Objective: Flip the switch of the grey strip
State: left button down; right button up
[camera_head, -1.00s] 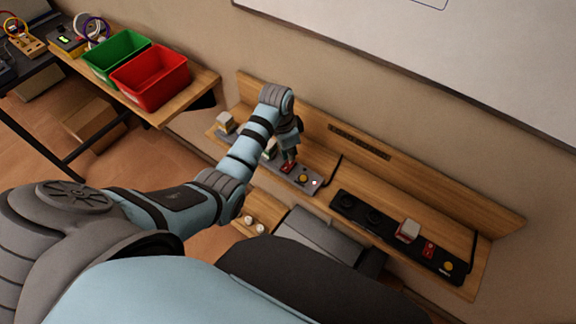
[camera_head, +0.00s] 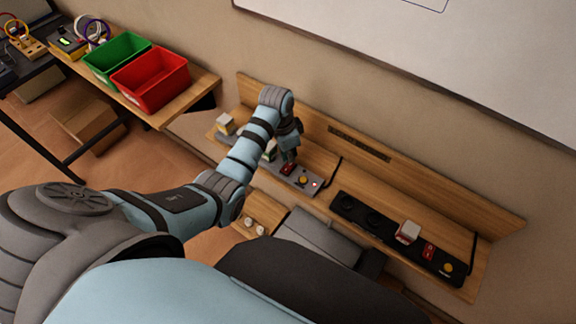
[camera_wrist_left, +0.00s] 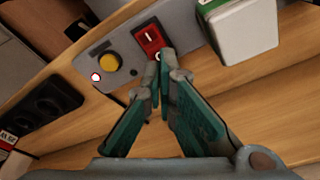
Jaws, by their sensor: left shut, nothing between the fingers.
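The grey strip (camera_head: 306,186) lies on the wooden shelf, with a red rocker switch (camera_head: 287,169), a yellow button (camera_head: 303,179) and a small lit light at its right end. In the left wrist view the red switch (camera_wrist_left: 149,38) shows a line mark at one end and a circle mark at the other. My left gripper (camera_head: 289,158) is shut and empty; its tips (camera_wrist_left: 163,68) are at the circle end of the switch. Whether they touch it I cannot tell. The grey strip (camera_wrist_left: 187,25) runs under a white and green plug. My right gripper is not in view.
A black strip (camera_head: 391,227) with its own red switch and a plug lies to the right on the shelf (camera_head: 440,205). A white plug (camera_wrist_left: 247,35) stands close to my fingers. Green (camera_head: 117,57) and red (camera_head: 150,78) bins stand on the left table.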

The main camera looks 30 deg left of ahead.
pick_arm(q)
jog(key=shift+f+b, duration=0.65)
jog(key=shift+f, duration=0.55)
dwell(0.7)
jog(key=shift+s, duration=0.1)
notch_tip(320, 180, up, 3)
jog(key=p, duration=0.3)
jog(key=shift+r, duration=2.05)
